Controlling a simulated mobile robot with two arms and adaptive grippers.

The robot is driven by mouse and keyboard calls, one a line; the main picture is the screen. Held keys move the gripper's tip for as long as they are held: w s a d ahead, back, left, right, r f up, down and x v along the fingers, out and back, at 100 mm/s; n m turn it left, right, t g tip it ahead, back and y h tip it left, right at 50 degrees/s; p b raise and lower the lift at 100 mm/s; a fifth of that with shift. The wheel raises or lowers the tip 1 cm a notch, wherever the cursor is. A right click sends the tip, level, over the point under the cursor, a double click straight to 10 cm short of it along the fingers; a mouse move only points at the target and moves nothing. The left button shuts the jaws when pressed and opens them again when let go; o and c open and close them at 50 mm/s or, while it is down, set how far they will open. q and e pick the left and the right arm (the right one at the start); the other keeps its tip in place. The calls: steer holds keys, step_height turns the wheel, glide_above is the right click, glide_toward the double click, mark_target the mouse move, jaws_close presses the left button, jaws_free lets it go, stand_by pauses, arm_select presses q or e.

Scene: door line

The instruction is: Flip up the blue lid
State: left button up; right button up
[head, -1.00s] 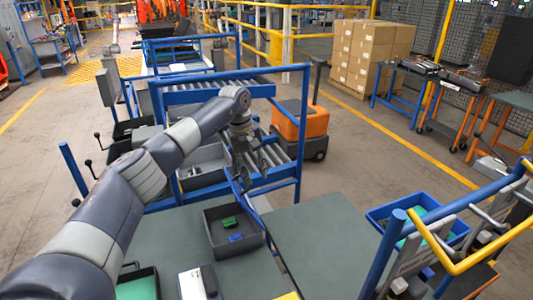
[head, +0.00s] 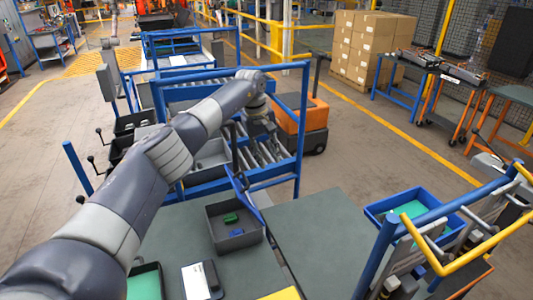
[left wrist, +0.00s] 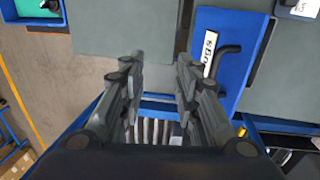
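The blue lid (head: 249,201) shows nearly edge-on along the right side of a dark grey box (head: 237,241), tilted outward, with the box's inside open to view. In the left wrist view the lid (left wrist: 220,80) shows its broad face, with a black handle (left wrist: 225,58) and a white label. My left gripper (head: 256,148) is beyond the box, over the roller area. In the left wrist view its two fingers (left wrist: 162,62) are apart and empty, left of the lid and not touching it. My right gripper is not in view.
Green (head: 231,218) and blue pieces lie in the box. The grey table (head: 325,240) is clear to its right. A blue-framed roller rack (head: 300,130) stands behind. A blue bin (head: 400,205) and yellow rail stand at right.

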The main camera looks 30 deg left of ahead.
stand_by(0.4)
arm_select(q)
step_height(320, 180, up, 12)
steer(key=s+a, duration=0.1)
steer(key=shift+s+a+f, duration=0.15)
steer(key=shift+s+a, duration=0.1)
steer(key=shift+s, duration=0.15)
steer(key=shift+c, duration=0.6)
